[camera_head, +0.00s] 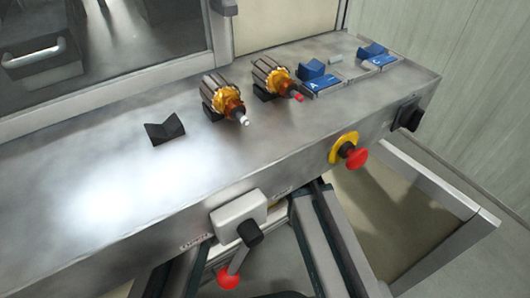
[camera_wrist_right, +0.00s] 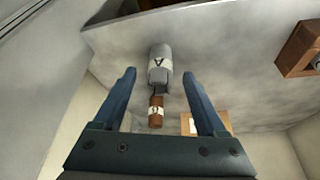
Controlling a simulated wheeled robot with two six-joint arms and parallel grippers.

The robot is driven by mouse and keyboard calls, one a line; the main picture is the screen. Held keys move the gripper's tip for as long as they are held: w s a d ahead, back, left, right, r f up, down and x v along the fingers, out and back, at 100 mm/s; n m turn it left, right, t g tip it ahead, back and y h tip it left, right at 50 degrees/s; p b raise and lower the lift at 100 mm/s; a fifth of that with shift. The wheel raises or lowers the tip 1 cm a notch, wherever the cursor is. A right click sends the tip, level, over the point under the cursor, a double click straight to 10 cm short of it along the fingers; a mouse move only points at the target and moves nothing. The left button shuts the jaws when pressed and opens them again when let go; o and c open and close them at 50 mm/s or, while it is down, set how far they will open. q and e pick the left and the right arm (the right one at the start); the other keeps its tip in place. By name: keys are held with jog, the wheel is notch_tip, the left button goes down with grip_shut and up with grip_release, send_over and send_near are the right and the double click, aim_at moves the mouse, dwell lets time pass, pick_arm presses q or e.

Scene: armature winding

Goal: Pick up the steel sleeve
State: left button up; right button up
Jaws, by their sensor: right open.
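In the right wrist view my right gripper (camera_wrist_right: 159,73) is open, its two dark blue fingers well apart. A grey cylinder marked "A" (camera_wrist_right: 160,60) shows between the fingertips, against a grey metal surface. A smaller brown piece with a pale label (camera_wrist_right: 156,112) is in line with it, lower in the picture. Whether the grey cylinder is the steel sleeve, and its distance from the fingers, I cannot tell. In the head view a small pale grey piece (camera_head: 335,61) lies between the blue fixtures, too small to identify. My left gripper is not in view.
Two armatures (camera_head: 222,97) (camera_head: 276,79) rest on dark V-blocks on the metal bench (camera_head: 95,190). An empty V-block (camera_head: 164,130) stands left of them. Blue fixtures (camera_head: 313,69) (camera_head: 371,51) are at the far right. The left bench top is clear. A red button (camera_head: 356,158) protrudes in front.

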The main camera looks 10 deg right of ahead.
jog(key=shift+f, duration=0.35)
grip_shut()
jog(key=shift+r, duration=0.15)
